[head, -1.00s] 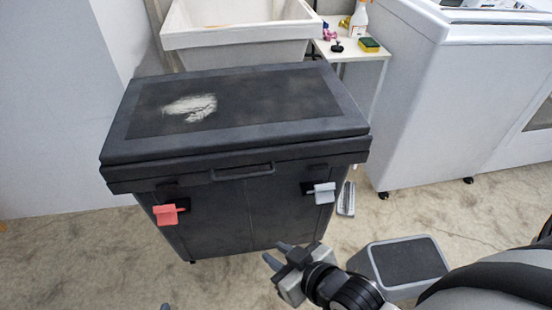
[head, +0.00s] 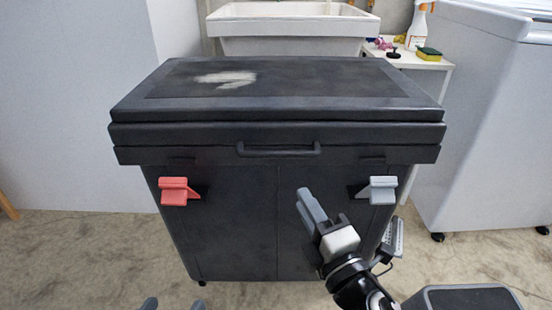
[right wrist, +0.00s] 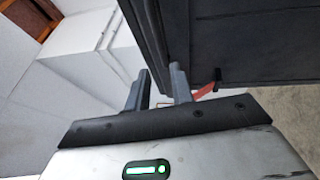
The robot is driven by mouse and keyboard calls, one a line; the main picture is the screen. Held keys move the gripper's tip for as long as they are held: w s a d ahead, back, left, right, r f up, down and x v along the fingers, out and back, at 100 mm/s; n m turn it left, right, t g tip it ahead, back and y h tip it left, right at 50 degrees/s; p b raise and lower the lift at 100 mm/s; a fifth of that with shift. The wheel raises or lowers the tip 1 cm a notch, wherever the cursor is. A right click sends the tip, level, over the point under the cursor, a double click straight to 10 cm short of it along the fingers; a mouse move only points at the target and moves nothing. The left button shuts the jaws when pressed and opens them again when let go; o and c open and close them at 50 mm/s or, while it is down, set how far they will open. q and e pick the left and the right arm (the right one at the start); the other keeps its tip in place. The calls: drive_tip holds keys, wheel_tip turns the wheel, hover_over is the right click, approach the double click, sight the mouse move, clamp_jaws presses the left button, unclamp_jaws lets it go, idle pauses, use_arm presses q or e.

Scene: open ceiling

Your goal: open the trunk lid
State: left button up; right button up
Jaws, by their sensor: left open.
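The black trunk (head: 235,235) stands ahead with its lid (head: 330,82) down. A dark bar handle (head: 278,151) is on the front under the lid. A red latch (head: 179,191) is at the front left and a grey latch (head: 377,190) at the front right. My right gripper (head: 312,206) is in front of the trunk between the latches, pointing up, below the handle. In the right wrist view its fingers (right wrist: 159,75) are apart with nothing seen between them, and the red latch (right wrist: 206,89) shows beyond. My left gripper (head: 161,303) shows only its spread fingertips at the bottom edge.
A white sink (head: 290,30) stands behind the trunk. A small white table (head: 425,62) with a spray bottle (head: 416,28) and sponge (head: 429,54) is at back right. A white machine (head: 485,120) is at right. A grey bin (head: 460,298) is at lower right. The left floor is clear.

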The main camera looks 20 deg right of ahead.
sight(278, 157)
drive_tip(key=p+x, duration=0.1)
drive_tip(key=x, duration=1.3)
clamp_jaws()
